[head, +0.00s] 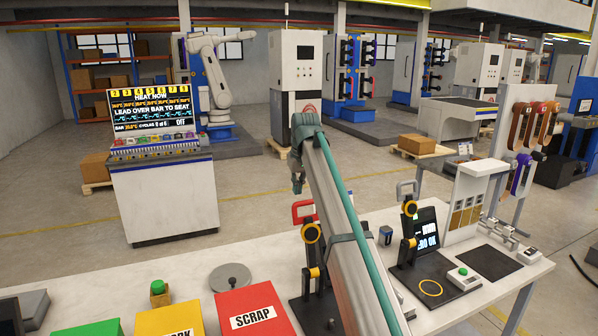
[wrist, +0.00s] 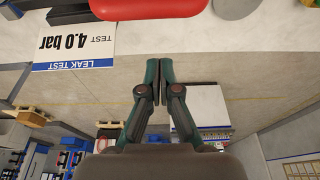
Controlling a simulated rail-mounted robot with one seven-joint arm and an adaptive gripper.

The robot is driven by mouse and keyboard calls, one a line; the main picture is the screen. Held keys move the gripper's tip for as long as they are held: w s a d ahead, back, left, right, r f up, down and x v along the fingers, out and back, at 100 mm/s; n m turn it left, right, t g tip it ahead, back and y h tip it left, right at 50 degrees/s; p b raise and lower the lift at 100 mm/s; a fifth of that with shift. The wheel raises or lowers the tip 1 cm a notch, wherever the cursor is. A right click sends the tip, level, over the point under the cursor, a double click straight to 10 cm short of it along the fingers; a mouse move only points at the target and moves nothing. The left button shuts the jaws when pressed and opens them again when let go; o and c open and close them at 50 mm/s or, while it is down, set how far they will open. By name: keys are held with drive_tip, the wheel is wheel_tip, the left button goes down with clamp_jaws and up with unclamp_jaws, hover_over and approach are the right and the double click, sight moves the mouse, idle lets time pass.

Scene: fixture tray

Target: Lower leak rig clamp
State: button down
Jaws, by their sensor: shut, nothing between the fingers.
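The leak rig clamp has a red loop handle (head: 302,212) at its top, in the head view. Below the handle are a yellow-ringed joint (head: 311,233) and a black post with a yellow part (head: 313,272); the clamp stands raised. My forearm covers its right side. In the wrist view the red handle (wrist: 158,8) lies across the top edge, beside a LEAK TEST 4.0 bar label (wrist: 75,45). My gripper (head: 297,185) is beyond and just above the handle in the head view. Its fingers (wrist: 159,64) are together, empty and apart from the handle.
A second clamp with a grey handle (head: 407,188) stands to the right beside a dark screen (head: 427,228). Red SCRAP (head: 251,315), yellow (head: 170,320) and green bins line the front left. A control console (head: 165,190) stands beyond. Open floor surrounds the gripper.

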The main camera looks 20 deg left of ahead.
drive_tip(key=shift+s+d+f+p, duration=0.4)
drive_tip(key=shift+s+d+p, duration=0.15)
drive_tip(key=shift+s+d, duration=0.05)
drive_tip(key=shift+s+d+f+p, duration=0.4)
drive_tip(key=shift+s+d+p, duration=0.15)
drive_tip(key=shift+s+d, duration=0.05)
